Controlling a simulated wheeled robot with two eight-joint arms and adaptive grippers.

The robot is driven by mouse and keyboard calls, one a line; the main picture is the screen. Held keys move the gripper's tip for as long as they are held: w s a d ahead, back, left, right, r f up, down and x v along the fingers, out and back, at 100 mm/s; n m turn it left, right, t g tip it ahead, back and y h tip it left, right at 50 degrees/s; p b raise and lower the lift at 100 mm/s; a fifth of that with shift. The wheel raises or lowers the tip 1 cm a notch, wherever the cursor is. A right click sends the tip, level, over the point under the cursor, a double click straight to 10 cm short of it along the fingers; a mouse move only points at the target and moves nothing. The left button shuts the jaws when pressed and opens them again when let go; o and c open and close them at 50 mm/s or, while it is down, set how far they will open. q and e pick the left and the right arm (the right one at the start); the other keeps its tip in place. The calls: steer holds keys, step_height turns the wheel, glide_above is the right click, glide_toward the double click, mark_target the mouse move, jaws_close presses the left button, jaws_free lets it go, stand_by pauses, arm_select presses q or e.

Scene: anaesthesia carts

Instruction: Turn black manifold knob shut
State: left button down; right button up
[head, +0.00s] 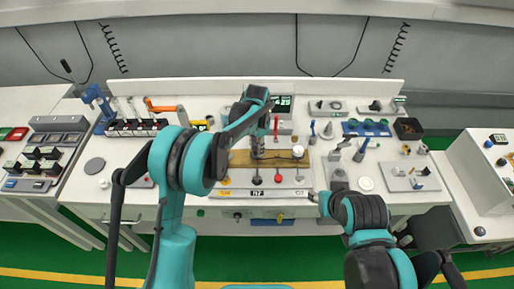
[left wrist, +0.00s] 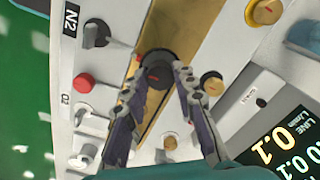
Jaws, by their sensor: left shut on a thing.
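The black manifold knob (left wrist: 155,70) sits on the brass manifold bar (left wrist: 187,18) in the left wrist view. My left gripper (left wrist: 157,86) has its two fingers on either side of this knob and is shut on it. In the head view, my left gripper (head: 257,150) reaches down to the brass bar (head: 240,158) in the middle of the bench and hides the knob there. My right gripper (head: 314,197) is small and partly hidden by its arm near the bench's front edge, so its opening cannot be told.
A lit display (left wrist: 286,142) stands close by. A white knob (head: 298,151) is right of my left gripper. Tools crowd both bench sides.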

arm_select(q)
steer(key=shift+m, duration=0.4)
steer(key=c, duration=1.2)
jaws_free()
step_height(320, 180, up, 12)
